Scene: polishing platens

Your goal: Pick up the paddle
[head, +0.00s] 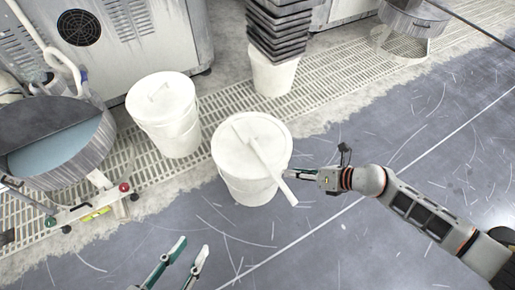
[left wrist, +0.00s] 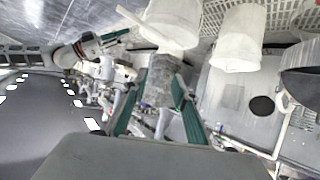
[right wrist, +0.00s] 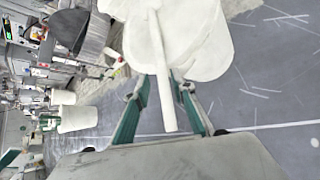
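A white paddle (head: 263,160) lies across the lid of the middle white bucket (head: 247,183), its handle sticking out past the rim toward the lower right. My right gripper (head: 290,176) is beside the bucket at the handle. In the right wrist view the paddle handle (right wrist: 164,88) runs between the spread fingers of the right gripper (right wrist: 162,85), with gaps on both sides. My left gripper (head: 192,248) is open and empty over the floor, left of and nearer than the bucket; its spread fingers also show in the left wrist view (left wrist: 160,85).
Another lidded white bucket (head: 166,125) stands to the left. A round polishing basin (head: 50,140) and a grey machine (head: 125,40) stand at the left.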

